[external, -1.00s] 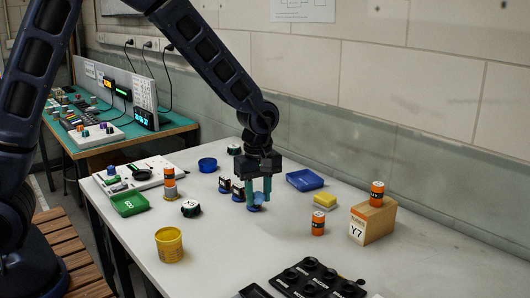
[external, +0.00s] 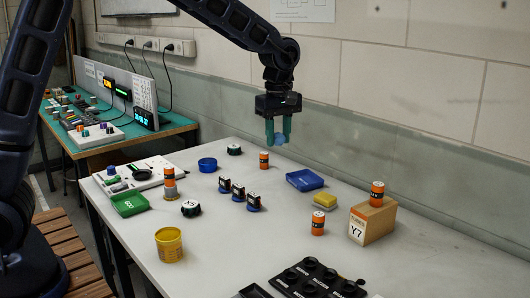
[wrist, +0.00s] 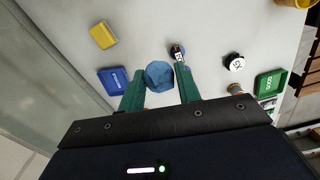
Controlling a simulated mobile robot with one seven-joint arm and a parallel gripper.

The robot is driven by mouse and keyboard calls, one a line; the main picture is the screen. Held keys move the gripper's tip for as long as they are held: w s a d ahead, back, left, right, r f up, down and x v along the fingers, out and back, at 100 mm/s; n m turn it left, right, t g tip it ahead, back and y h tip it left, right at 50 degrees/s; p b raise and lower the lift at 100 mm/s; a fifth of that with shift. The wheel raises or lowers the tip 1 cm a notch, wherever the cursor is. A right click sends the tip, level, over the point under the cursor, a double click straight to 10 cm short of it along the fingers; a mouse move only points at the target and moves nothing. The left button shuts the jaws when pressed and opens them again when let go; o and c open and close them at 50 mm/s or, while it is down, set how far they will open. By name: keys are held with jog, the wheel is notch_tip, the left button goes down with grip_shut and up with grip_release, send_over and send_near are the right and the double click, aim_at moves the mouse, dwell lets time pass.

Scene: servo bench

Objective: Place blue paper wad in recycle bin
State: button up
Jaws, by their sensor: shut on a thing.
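My gripper (external: 278,138) is raised above the back of the white table in the external view. Its green fingers are shut on the blue paper wad (external: 280,140). In the wrist view the faceted blue wad (wrist: 159,76) sits between the two fingertips. No container is clearly marked as a recycle bin. A yellow cup-like container (external: 169,245) stands at the table's front left, well away from my gripper; its edge also shows at the wrist view's top right (wrist: 293,3).
A blue tray (external: 305,180), green tray (external: 130,204) and round blue dish (external: 207,164) lie on the table. Small blue-based servos (external: 238,192) stand mid-table. An orange cylinder tops a wooden block (external: 373,222). A black socketed tray (external: 312,279) lies in front.

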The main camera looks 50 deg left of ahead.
jog(key=n, duration=0.2)
send_over(306, 184)
notch_tip(306, 184, down, 20)
jog(key=shift+f, duration=0.1)
dwell(0.4)
jog(key=shift+f, duration=0.15)
jog(key=o, duration=0.6)
jog(key=shift+o, duration=0.2)
